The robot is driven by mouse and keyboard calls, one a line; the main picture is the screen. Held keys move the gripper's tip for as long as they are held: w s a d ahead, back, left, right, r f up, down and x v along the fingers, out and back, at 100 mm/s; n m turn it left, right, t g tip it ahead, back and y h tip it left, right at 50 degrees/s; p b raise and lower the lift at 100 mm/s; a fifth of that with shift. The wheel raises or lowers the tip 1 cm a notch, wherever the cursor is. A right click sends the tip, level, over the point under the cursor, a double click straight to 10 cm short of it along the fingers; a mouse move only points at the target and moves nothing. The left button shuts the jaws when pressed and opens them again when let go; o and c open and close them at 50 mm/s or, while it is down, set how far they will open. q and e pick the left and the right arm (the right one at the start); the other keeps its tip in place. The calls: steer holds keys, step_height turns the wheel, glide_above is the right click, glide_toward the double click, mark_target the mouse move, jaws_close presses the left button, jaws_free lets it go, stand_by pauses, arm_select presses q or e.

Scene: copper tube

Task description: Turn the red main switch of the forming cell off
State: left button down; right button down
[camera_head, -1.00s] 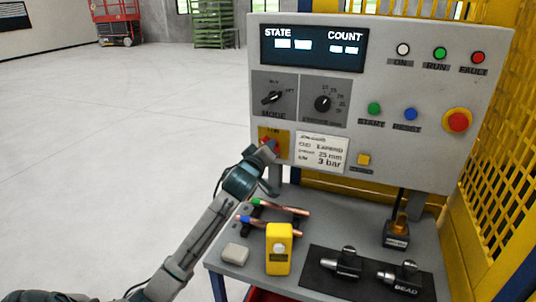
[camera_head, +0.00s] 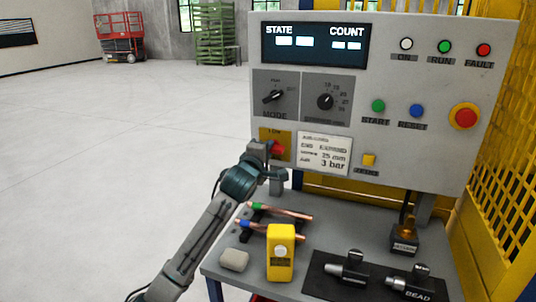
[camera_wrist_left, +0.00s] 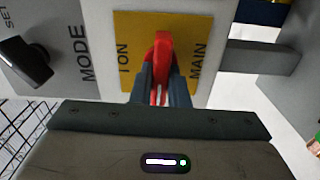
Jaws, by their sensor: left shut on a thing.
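The red main switch (camera_wrist_left: 163,58) sits on a yellow plate (camera_wrist_left: 128,42) in the left wrist view, next to the MAIN lettering. In the head view my left gripper (camera_head: 267,150) covers part of the yellow plate. My right gripper is not in view.
The black MODE knob (camera_head: 272,97) is just above the switch. Below the panel, a grey table (camera_head: 235,280) holds copper tubes (camera_head: 283,211), a yellow device (camera_head: 281,252) and a black mat (camera_head: 325,288) with dark tools. Open floor lies at left.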

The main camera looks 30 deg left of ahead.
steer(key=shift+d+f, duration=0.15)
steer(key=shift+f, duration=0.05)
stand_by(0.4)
arm_select(q)
steer(key=c, duration=1.4)
jaws_free()
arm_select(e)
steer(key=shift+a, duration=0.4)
arm_select(q)
steer(key=shift+s, duration=0.1)
